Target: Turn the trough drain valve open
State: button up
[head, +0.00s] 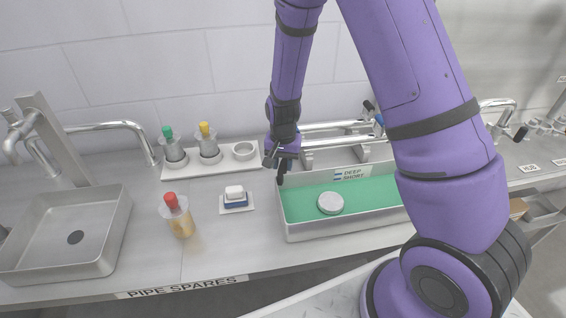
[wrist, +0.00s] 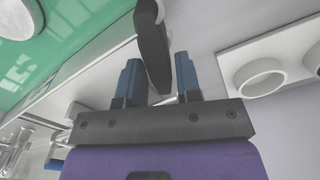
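The trough (head: 300,228) is a metal tray with a green floor on the counter, right of centre in the head view. A dark flat lever (wrist: 152,45), which looks like the drain valve handle, hangs from a pale rounded mount in the wrist view. My gripper (head: 280,162) is at the trough's back left corner. In the wrist view my gripper (wrist: 158,64) has its two blue fingers apart, with the lever's end between them. A gap shows beside the left finger; the lever is close to the right one, and contact is unclear. The arm hides the trough's right end.
A round white disc (head: 330,203) lies in the trough. A rack (head: 222,164) with green-capped and yellow-capped bottles stands behind left. A red-capped bottle (head: 177,216) and a small blue-white block (head: 235,197) stand left of the trough. A sink (head: 110,240) is far left.

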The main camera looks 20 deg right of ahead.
jog(key=shift+r, duration=0.1)
notch_tip(320, 180, up, 11)
jog(key=shift+f, duration=0.2)
dwell(0.4)
jog(key=shift+r, duration=0.1)
notch_tip(320, 180, up, 9)
jog(key=n+t, duration=0.1)
send_over(283, 165)
jog(key=s+d, duration=0.2)
jog(key=s, duration=0.2)
jog(key=s+d+r+n+t, duration=0.3)
jog(key=s+r+n, duration=0.1)
jog(key=s+r, duration=0.9)
jog(key=s+d+r+n+t, duration=0.1)
jog(key=s+r, duration=0.2)
jog(key=s, duration=0.6)
jog(key=shift+s+d, duration=0.25)
jog(key=shift+s, duration=0.1)
